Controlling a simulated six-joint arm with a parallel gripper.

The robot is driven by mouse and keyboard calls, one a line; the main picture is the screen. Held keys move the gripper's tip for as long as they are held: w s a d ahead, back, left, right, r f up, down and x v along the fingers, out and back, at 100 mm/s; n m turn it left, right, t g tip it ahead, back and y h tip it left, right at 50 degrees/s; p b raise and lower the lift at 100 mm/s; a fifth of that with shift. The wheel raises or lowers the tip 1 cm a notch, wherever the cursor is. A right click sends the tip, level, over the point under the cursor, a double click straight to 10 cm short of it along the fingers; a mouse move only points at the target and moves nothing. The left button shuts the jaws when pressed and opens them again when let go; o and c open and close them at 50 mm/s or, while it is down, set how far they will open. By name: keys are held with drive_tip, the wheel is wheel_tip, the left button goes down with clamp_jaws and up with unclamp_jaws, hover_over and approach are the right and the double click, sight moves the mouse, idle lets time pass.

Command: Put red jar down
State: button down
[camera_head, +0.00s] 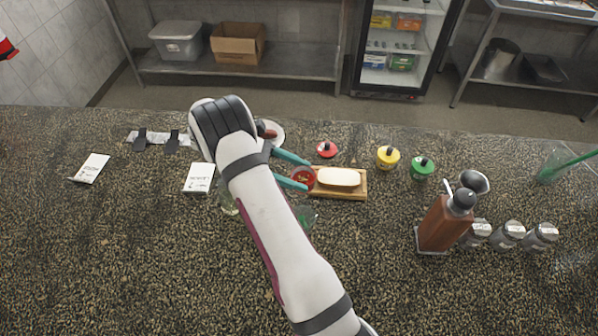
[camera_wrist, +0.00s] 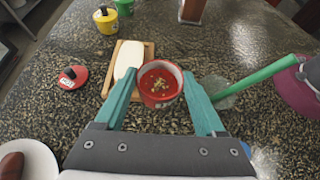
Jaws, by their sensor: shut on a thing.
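The red jar (camera_head: 304,179) is open, with red contents and light bits on top, and shows clearly in the wrist view (camera_wrist: 160,84). My gripper (camera_head: 309,174) has its teal fingers on either side of the jar, shut on it; the fingertips also show in the wrist view (camera_wrist: 162,88). The jar appears beside the left end of the wooden board (camera_head: 361,192); I cannot tell whether its base touches the counter. A red lid (camera_head: 327,149) with a dark knob lies apart on the counter, behind the jar; it also shows in the wrist view (camera_wrist: 72,77).
A pale block (camera_head: 339,177) lies on the board. Yellow (camera_head: 388,158) and green (camera_head: 422,168) lidded jars stand to the right. A plate (camera_wrist: 38,158) with a sausage is close by.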

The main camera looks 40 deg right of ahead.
drive_tip(key=shift+d, duration=0.1)
drive_tip(key=s+d+r+n+t+h, duration=0.1)
drive_tip(key=s+d+r+n+t, duration=0.15)
drive_tip(key=d, duration=0.65)
drive_tip(key=s+d+r+n+t+h, duration=0.1)
drive_tip(key=s+d+r+n+h, duration=0.15)
drive_tip(key=d, duration=0.65)
drive_tip(key=s+d+n+t, duration=0.4)
drive_tip(key=s+d+t, duration=0.1)
drive_tip(key=s, duration=0.1)
drive_tip(key=w+f, duration=0.2)
drive_tip(key=w, duration=0.1)
drive_tip(key=w+a+f, duration=0.1)
drive_tip(key=w+f, duration=0.2)
drive_tip(key=w, duration=0.1)
drive_tip(key=w+f, duration=0.2)
drive_tip(key=w, duration=0.1)
drive_tip(key=shift+w+a+f, duration=0.2)
drive_tip(key=shift+w+a, duration=0.1)
drive_tip(key=shift+w, duration=0.05)
drive_tip(key=f, duration=0.3)
drive_tip(key=shift+w+f, duration=0.25)
drive_tip(key=shift+f, duration=0.4)
drive_tip(key=shift+f, duration=0.15)
